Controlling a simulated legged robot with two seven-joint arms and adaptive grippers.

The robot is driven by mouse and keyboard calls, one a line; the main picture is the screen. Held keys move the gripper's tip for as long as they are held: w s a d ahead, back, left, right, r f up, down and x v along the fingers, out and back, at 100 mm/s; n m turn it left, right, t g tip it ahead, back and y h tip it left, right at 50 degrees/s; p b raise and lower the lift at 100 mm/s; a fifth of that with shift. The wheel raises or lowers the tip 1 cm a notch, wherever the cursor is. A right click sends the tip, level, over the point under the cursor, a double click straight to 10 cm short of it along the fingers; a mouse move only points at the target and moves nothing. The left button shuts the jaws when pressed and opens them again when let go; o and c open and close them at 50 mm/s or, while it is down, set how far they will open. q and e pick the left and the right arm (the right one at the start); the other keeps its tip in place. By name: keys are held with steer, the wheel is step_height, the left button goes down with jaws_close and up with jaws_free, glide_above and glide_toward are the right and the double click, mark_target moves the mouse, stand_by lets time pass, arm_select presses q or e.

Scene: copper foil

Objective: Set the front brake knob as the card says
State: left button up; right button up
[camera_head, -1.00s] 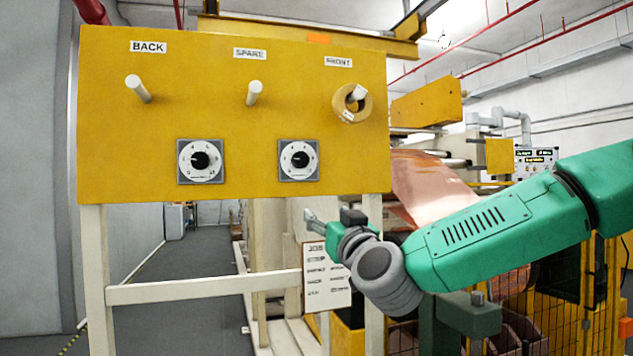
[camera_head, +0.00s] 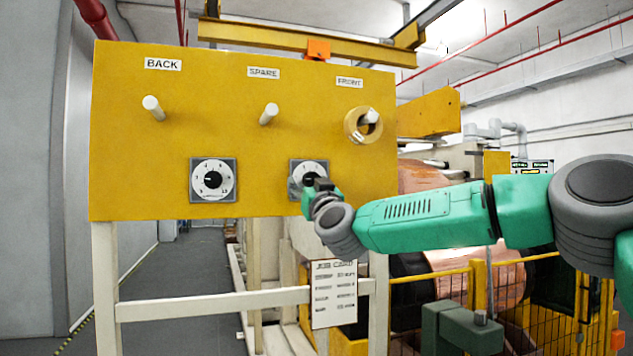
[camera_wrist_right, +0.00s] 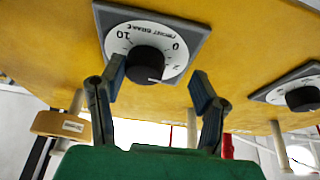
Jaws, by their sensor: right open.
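The front brake knob (camera_head: 309,179) is a black knob on a white dial with a grey square plate, low on the right of the yellow panel. In the right wrist view the black knob (camera_wrist_right: 145,64) sits between the fingers, on a dial labelled "FRONT BRAKE". My right gripper (camera_wrist_right: 155,85) is open around the knob, its fingers apart from it. In the head view the right gripper (camera_head: 311,190) partly covers the dial. The job card (camera_head: 334,293) hangs below the panel; its heading reads "JOB CARD", the lines are too small to read. My left gripper is out of view.
The back dial (camera_head: 213,180) is to the left on the yellow panel (camera_head: 240,150). Above are pegs labelled back (camera_head: 153,107), spare (camera_head: 269,113) and front (camera_head: 371,116); a tape ring (camera_head: 353,122) hangs on the front peg. Copper foil and a yellow fence stand at the right.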

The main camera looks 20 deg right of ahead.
steer(key=shift+w+a+r, duration=0.1)
steer(key=shift+a+r, duration=0.05)
steer(key=shift+a, duration=0.35)
steer(key=shift+w+a+r, duration=0.1)
steer(key=shift+a+r, duration=0.05)
steer(key=shift+a, duration=0.4)
steer(key=d, duration=0.3)
steer(key=d+f, duration=0.1)
steer(key=d, duration=0.1)
steer(key=shift+w+d, duration=0.35)
steer(key=shift+w, duration=0.05)
steer(key=c, duration=0.5)
steer(key=shift+a, duration=0.1)
steer(key=c, duration=0.5)
steer(key=a, duration=0.2)
steer(key=r, duration=0.1)
steer(key=shift+s+a, duration=0.25)
steer(key=shift+a, duration=0.15)
steer(key=shift+c, duration=0.7)
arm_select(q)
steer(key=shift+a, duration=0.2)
arm_select(e)
steer(key=shift+d, duration=0.4)
